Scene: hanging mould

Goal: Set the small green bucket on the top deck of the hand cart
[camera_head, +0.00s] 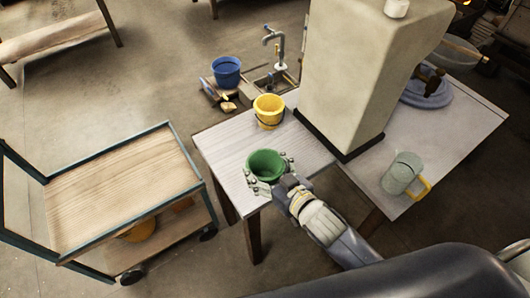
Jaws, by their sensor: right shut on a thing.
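The small green bucket (266,165) is at the near part of the grey table in the head view. My right gripper (267,180) has its fingers around the bucket's near side and is shut on it. I cannot tell whether the bucket touches the tabletop or is just above it. The hand cart (122,194) stands to the left of the table, with a bare wooden top deck and a dark teal frame. My left gripper is not in view.
A yellow bucket (268,111) stands on the table (222,146) behind the green one. A blue bucket (227,71) is farther back. A large beige block (364,70) and a grey-green mug (402,174) are to the right. A gap of floor separates cart and table.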

